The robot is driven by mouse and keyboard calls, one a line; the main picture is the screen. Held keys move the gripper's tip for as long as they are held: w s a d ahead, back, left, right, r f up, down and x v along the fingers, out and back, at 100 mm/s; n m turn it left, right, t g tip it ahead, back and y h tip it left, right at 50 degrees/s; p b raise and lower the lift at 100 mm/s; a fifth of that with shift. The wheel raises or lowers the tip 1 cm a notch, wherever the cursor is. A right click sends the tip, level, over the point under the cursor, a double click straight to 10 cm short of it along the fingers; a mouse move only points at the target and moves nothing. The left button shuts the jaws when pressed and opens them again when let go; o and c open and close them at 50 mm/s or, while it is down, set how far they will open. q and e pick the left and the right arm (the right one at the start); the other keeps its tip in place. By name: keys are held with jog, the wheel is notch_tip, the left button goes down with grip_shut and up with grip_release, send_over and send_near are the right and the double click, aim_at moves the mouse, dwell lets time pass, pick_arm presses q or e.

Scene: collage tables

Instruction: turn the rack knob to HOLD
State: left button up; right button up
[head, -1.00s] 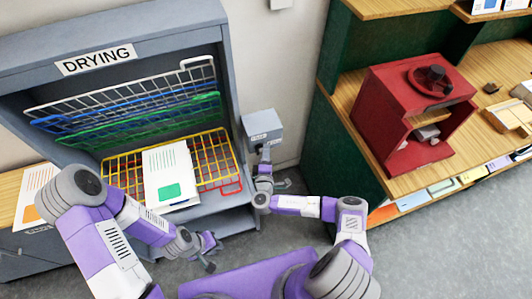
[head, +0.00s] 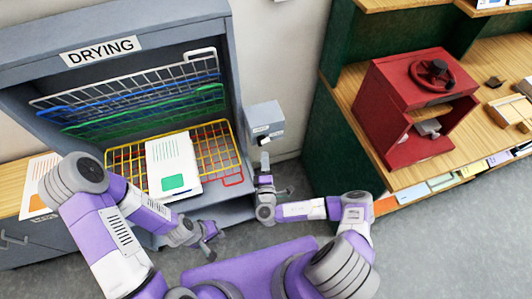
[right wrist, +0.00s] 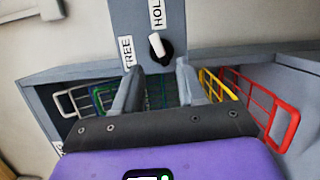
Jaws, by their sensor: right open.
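The rack knob (right wrist: 160,47) is black with a white pointer bar, on a grey panel in the right wrist view. The HOLD label (right wrist: 157,14) is above it and the FREE label (right wrist: 127,52) to its left. The bar tilts slightly, its upper end up and left; which end marks the setting I cannot tell. In the head view the knob (head: 264,141) is small, at the front of a grey box (head: 264,117). My right gripper (right wrist: 159,73) is open and empty, its fingertips just short of the knob. My left gripper (head: 209,233) hangs before the rack, its jaws unclear.
The grey DRYING rack (head: 130,32) stands left, with coloured wire shelves. A sheet with a green square (head: 172,165) lies on the yellow shelf (head: 215,150). A green-sided shelf unit (head: 345,140) with a red box (head: 405,85) stands right.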

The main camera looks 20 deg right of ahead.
aim_at(265, 144)
pick_arm(q)
notch_tip(265, 144, up, 4)
jog(key=p, duration=0.3)
jog(key=shift+r, duration=0.2)
pick_arm(e)
jog(key=w+n+y, duration=0.1)
jog(key=w+n, duration=0.1)
jog(key=w+d+n+y, duration=0.1)
jog(key=w+n+y, duration=0.1)
jog(key=w+d+n+y, duration=0.1)
jog(key=w+n+y, duration=0.1)
jog(key=shift+w+r, duration=0.1)
jog(key=shift+w, duration=0.1)
grip_shut()
